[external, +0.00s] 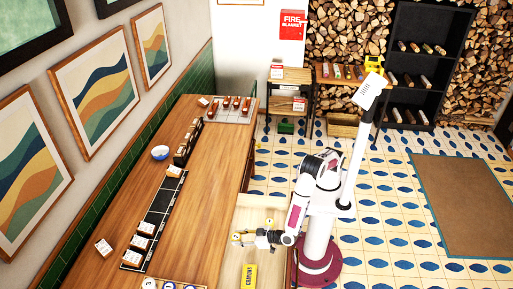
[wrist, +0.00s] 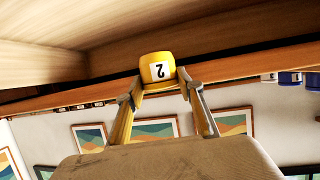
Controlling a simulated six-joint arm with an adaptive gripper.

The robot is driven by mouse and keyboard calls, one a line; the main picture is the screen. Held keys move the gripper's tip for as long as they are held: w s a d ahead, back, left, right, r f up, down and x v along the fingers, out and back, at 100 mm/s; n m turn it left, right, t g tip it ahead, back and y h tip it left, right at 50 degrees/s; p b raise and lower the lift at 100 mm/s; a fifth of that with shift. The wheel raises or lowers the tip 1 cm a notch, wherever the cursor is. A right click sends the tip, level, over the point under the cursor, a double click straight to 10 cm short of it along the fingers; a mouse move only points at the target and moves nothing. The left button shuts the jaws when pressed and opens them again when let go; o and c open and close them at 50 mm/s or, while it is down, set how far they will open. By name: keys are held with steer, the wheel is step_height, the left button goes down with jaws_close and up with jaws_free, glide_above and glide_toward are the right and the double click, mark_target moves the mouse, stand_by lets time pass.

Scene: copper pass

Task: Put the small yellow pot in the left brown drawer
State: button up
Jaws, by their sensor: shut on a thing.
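Pale wooden boards (wrist: 40,85) appear close behind the pot in the wrist view. Whether the pot touches the drawer floor, I cannot tell.
A yellow box with dark lettering (external: 250,275) lies in the front part of the drawer area.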

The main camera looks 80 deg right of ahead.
steer(key=d+f+m+h, duration=0.1)
steer(key=d+f, duration=0.1)
steer(key=d+f+m+g+h, duration=0.1)
steer(key=d+f+m+h, duration=0.2)
steer(key=d+f+h, duration=0.1)
steer(key=d+f, duration=0.1)
steer(key=shift+w+d+f+m+g, duration=0.1)
steer(key=shift+w+m+g, duration=0.2)
steer(key=shift+g, duration=0.1)
steer(key=shift+s+d+f+m+h, duration=0.1)
steer(key=shift+d+f+m+h, duration=0.3)
steer(key=shift+d+f, duration=0.1)
glide_above(242, 217)
steer(key=shift+s+d, duration=0.1)
steer(key=shift+d, duration=0.1)
stand_by(0.4)
steer(key=shift+f, duration=1.75)
steer(key=shift+f, duration=0.15)
